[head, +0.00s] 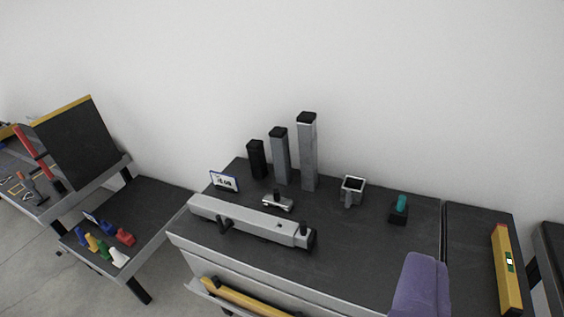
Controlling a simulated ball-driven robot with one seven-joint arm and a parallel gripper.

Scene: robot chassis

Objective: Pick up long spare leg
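Three square posts stand upright in a row near the back of the dark-topped bench, rising in height from left to right. The tallest, the long spare leg (308,155), is grey with a black cap and stands at the right end. A middle grey leg (281,158) with a black cap stands close to its left. A short black leg (257,160) stands at the left end. The long leg's visible faces are unobstructed. My gripper is not seen in the head view.
In front of the legs lie a small metal clamp-like part (278,201) and a long grey beam (250,220). A card (224,181) stands left. A square holder (352,188) and a teal-topped item (399,209) stand right. A purple object (421,285) covers the front right; its nature is unclear.

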